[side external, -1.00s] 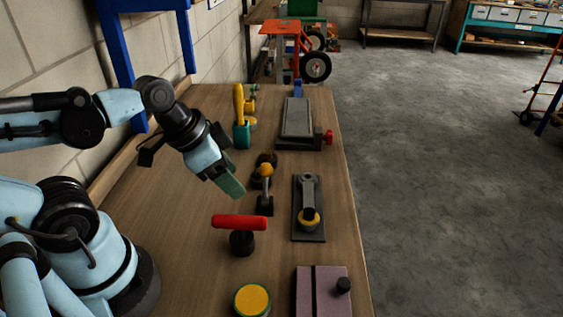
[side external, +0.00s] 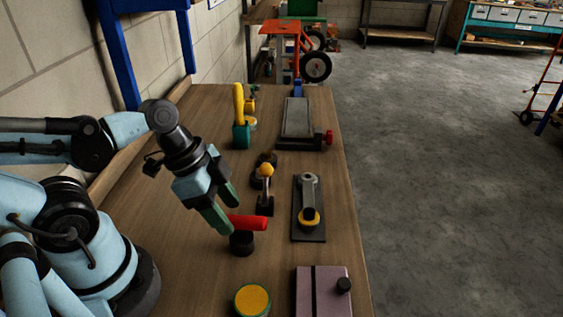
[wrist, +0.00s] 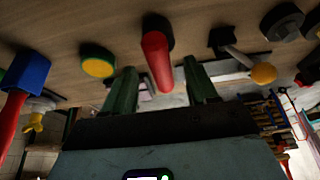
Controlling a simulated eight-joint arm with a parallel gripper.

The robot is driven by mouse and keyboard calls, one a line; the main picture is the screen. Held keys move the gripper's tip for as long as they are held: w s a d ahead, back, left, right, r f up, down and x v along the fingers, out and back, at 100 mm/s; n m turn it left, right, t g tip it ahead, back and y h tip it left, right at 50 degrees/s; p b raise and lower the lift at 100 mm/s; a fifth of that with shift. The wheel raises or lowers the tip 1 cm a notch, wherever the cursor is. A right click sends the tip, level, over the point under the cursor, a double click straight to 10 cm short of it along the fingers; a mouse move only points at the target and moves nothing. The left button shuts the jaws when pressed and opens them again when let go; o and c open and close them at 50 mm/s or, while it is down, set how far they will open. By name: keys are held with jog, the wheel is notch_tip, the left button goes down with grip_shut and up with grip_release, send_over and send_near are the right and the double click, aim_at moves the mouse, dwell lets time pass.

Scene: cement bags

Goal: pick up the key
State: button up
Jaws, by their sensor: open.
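The likely key is a red bar handle (side external: 250,222) on a short black round base (side external: 242,243), standing on the wooden bench. It also shows in the wrist view as a red bar (wrist: 157,62) rising from its dark base. No other thing here looks plainly like a key. My gripper (side external: 229,217) is open, its green fingers tilted down at the left end of the red bar, which they partly hide. In the wrist view the red bar appears between the two fingers, with a gap on each side. I cannot tell whether they touch it.
A yellow-topped round button (side external: 252,300) sits in front on the bench (side external: 185,255). A lever with a yellow ball (side external: 266,170) stands behind. A dark plate with a grey crank (side external: 309,190) and a mauve block (side external: 322,290) lie right. A yellow-handled switch (side external: 239,105) stands farther back.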

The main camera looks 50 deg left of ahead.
aim_at(231, 217)
jog(key=shift+x, duration=2.25)
grip_shut()
